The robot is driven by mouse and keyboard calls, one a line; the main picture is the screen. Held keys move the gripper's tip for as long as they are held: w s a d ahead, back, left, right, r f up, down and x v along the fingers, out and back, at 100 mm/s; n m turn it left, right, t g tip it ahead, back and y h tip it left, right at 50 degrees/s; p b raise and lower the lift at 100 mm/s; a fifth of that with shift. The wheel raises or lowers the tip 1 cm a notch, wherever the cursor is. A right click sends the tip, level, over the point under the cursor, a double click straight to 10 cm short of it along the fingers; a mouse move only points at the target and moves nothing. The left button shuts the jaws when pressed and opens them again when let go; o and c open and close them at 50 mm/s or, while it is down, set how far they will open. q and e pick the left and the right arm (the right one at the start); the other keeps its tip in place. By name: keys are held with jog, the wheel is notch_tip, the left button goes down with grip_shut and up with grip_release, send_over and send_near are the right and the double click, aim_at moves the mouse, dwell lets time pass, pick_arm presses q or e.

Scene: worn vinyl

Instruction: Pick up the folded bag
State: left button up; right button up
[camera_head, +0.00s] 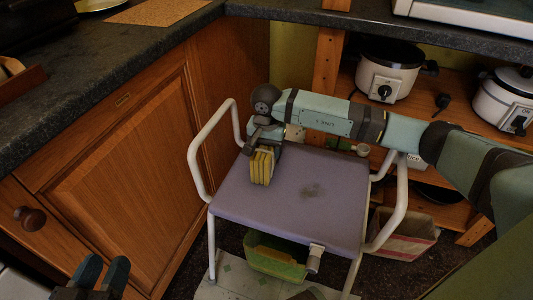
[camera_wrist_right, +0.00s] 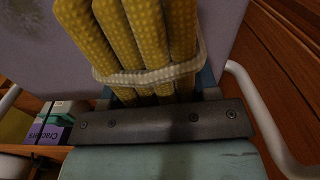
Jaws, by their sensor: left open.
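The folded bag (camera_head: 262,166) is a yellow, dotted bundle of several upright folds, at the left rear of the purple stool seat. I cannot tell whether it touches the seat. In the right wrist view the folded bag (camera_wrist_right: 140,40) fills the space in front of the palm, with a pale band around it. My right gripper (camera_head: 263,150) is shut on the folded bag from above; its fingertips are mostly hidden by the folds. My left gripper (camera_head: 104,270) is open and empty at the lower left, away from the stool.
The stool (camera_head: 305,215) has white metal arm rails (camera_head: 196,165) on both sides. A wooden cabinet and dark worktop stand at the left. Shelves with cookers (camera_head: 388,72) are behind. A green bin (camera_head: 273,260) is under the stool. The seat's middle is clear.

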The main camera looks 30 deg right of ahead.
jog(key=shift+c, duration=0.7)
jog(key=shift+r, duration=0.1)
